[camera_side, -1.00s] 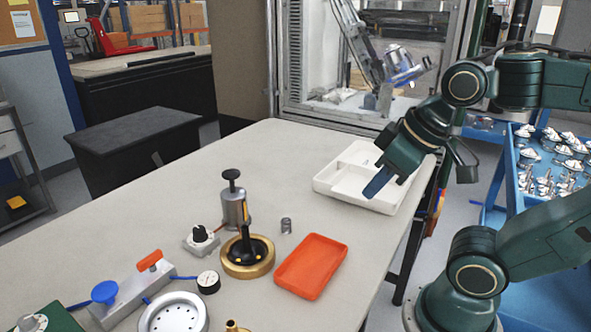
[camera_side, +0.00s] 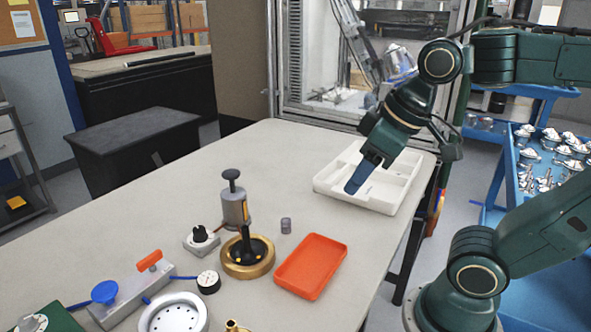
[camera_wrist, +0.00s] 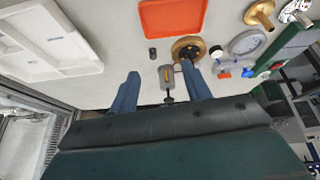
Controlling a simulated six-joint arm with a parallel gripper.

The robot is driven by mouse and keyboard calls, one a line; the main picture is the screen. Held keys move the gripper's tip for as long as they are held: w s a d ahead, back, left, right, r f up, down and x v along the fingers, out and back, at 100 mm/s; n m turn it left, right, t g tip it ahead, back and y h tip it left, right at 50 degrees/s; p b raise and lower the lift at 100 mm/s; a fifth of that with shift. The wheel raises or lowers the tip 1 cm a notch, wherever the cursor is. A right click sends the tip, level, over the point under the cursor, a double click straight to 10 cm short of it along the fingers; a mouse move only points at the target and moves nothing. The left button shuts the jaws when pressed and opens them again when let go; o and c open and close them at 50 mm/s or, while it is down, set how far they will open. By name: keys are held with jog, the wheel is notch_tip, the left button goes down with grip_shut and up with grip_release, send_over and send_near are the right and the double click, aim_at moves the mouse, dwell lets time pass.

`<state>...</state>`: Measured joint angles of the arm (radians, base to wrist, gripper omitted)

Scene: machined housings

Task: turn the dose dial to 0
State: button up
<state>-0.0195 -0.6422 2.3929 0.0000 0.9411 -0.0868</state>
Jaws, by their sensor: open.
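A small white box with a black knob (camera_side: 200,234) sits left of the brass-based stand. A round white-faced dial (camera_side: 208,282) with a black side lies in front of it. I cannot tell which one is the dose dial, and neither reading is legible. My gripper (camera_side: 353,188) is in the air over the white divided tray in the side view, well to the right of both. In the wrist view its two blue fingers (camera_wrist: 162,74) are spread apart with nothing between them but the more distant stand.
The white divided tray (camera_side: 326,181) is below my gripper. An orange tray (camera_side: 311,266), a small grey cylinder (camera_side: 286,225) and the brass-based stand (camera_side: 247,266) with a grey plunger cylinder (camera_side: 235,208) lie between. A grey block with a blue knob (camera_side: 105,292) is front left. The back-left tabletop is clear.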

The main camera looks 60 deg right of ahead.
jog(key=w+a+r+n+g, duration=0.15)
jog(key=w+r+n, duration=0.25)
jog(key=w, duration=0.4)
jog(key=n+g, duration=0.4)
jog(key=n, duration=0.5)
send_over(199, 229)
notch_tip(199, 229, down, 7)
jog(key=shift+r, duration=0.15)
jog(key=shift+f, duration=6.9)
jog(key=c, duration=1)
